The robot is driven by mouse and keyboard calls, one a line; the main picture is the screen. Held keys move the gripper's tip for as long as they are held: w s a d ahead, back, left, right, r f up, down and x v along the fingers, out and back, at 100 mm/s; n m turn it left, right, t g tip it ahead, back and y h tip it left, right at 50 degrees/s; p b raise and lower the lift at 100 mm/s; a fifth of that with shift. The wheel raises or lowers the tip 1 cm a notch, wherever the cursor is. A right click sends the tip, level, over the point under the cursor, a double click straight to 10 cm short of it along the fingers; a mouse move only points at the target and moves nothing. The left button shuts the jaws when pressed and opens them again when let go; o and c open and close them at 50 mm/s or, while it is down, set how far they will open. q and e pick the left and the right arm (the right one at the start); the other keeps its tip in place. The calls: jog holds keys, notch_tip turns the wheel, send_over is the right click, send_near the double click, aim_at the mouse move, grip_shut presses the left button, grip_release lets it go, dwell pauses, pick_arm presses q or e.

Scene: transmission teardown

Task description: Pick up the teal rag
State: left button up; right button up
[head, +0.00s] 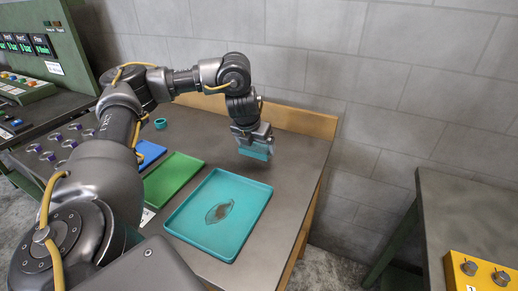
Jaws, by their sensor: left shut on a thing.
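The teal rag (254,153) hangs in my left gripper (254,145), near the back right of the grey table. My left gripper points down and is shut on the rag. The rag looks like a small flat teal piece below the fingers; whether it touches the table is hard to tell. My left arm comes in from the left and reaches over the table. My right gripper is not in view.
A teal tray (256,210) with a dark stain stands at the front of the table. A green tray (172,180), a blue tray (150,152) and a teal ring (160,123) lie left of it. A wooden board (300,121) edges the back. A yellow box (482,272) is on another table at right.

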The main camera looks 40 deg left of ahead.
pick_arm(q)
jog(key=s+a+r+p, duration=0.2)
jog(key=s+r+p, duration=0.5)
jog(key=s, duration=0.5)
jog(key=shift+v, duration=0.75)
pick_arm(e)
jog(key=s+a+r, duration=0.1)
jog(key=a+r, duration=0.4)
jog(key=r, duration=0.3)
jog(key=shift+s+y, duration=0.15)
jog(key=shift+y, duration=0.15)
pick_arm(q)
jog(key=shift+a, duration=0.1)
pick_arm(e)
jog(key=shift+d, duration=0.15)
pick_arm(q)
jog(key=o, duration=0.4)
jog(key=c, duration=0.3)
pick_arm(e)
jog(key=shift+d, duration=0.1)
